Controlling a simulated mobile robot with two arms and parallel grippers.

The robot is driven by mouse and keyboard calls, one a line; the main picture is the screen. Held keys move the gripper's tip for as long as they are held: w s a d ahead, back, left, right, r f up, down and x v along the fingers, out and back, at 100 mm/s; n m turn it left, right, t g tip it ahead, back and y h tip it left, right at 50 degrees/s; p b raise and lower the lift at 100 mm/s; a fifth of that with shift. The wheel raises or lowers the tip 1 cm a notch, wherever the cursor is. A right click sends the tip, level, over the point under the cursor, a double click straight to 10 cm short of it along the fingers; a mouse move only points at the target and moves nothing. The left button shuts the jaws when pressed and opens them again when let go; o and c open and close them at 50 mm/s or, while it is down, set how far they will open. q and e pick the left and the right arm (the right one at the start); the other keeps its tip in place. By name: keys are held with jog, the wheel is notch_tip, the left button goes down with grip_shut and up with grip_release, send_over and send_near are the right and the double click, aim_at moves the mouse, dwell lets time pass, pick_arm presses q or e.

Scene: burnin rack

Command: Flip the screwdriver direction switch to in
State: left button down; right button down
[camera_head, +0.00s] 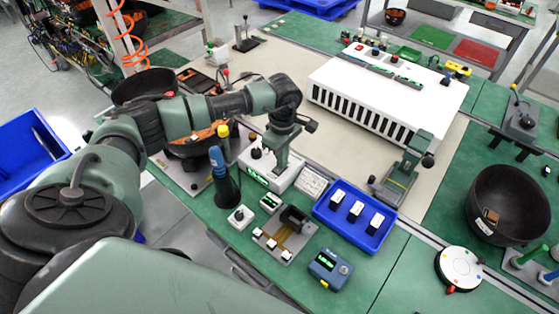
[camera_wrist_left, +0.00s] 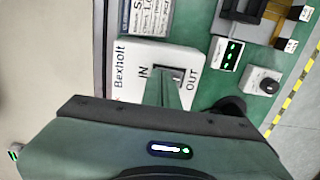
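A white box marked Bexholt (camera_wrist_left: 136,62) has a dark direction switch (camera_wrist_left: 176,74) between the labels IN and OUT. In the head view this white box (camera_head: 257,176) has a green display on its front and a dark knob on top. My left gripper (camera_head: 282,166) points down onto the box's top. In the wrist view the left gripper's fingers (camera_wrist_left: 165,88) look closed together over the switch and hide part of it. I cannot tell whether they touch it or which way it leans. A blue-handled screwdriver (camera_head: 218,160) stands upright in a dark cone holder left of the box. My right gripper is not in view.
A blue tray (camera_head: 330,221) with small white-topped blocks lies right of the box. A small white knob unit (camera_head: 240,217) and a grey fixture (camera_head: 292,238) stand in front. A large white slotted rack (camera_head: 388,98) fills the back. A dark bowl (camera_head: 509,203) stands at right.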

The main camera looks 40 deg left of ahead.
pick_arm(q)
jog(key=shift+r, duration=0.1)
notch_tip(320, 180, up, 7)
jog(key=p, duration=0.3)
jog(key=shift+p, duration=0.35)
dwell(0.6)
